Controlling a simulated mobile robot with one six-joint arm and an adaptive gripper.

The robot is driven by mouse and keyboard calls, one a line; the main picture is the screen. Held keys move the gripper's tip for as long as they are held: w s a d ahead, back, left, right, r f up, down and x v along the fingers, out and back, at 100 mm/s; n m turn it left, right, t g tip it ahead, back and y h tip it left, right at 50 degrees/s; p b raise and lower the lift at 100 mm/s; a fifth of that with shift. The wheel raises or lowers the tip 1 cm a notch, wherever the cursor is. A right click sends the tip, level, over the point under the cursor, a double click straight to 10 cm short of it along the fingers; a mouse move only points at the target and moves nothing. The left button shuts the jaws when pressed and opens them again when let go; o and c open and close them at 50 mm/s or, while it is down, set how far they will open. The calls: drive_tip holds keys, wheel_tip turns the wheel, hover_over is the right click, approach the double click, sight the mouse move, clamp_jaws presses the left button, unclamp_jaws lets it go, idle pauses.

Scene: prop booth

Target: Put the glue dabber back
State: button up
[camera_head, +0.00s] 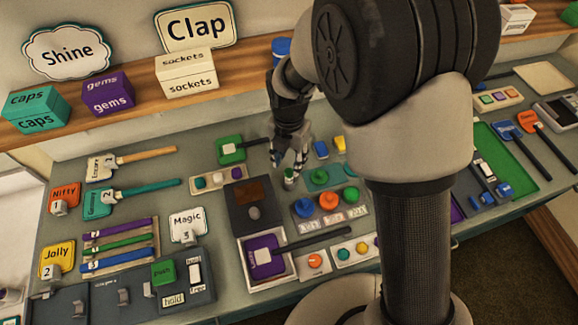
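My gripper (289,163) points down over the middle of the bench, just right of the green paddle. A small upright item with a whitish body and green band (290,177) is right at its fingertips; it may be the glue dabber, but it is too small to be sure. The fingers appear to straddle its top. I cannot tell whether they grip it or whether it touches the bench. A dark box with a brown pad (246,190) and a grey round knob (254,213) is just left and nearer.
A green paddle (230,150) lies behind left, and a tray of coloured knobs (328,214) in front right. A purple paddle (264,256) lies in a white tray, its dark handle reaching right. Boxes and signs line the back shelf (140,92). My arm hides the bench's right middle.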

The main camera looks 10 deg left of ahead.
drive_tip(key=s+d+r+m+t, duration=0.1)
drive_tip(key=s+d+r+m, duration=0.2)
drive_tip(key=d+r+m, duration=0.55)
drive_tip(key=s+d+r+m+t, duration=0.1)
drive_tip(key=s+d+r+m, duration=0.4)
drive_tip(key=r, duration=0.6)
drive_tip(key=s+d+r+m+t, duration=0.1)
drive_tip(key=s+d+r+m, duration=0.1)
drive_tip(key=s+m, duration=0.3)
drive_tip(key=s+d+r+m+t, duration=0.1)
drive_tip(key=s+d+m, duration=0.4)
drive_tip(key=m, duration=0.8)
drive_tip(key=shift+s+d+r+m+t+p, duration=0.25)
drive_tip(key=shift+s+r+m+t+p, duration=0.15)
drive_tip(key=shift+s, duration=0.25)
wheel_tip(320, 180, down, 4)
drive_tip(key=b, duration=0.4)
drive_tip(key=shift+r, duration=0.1)
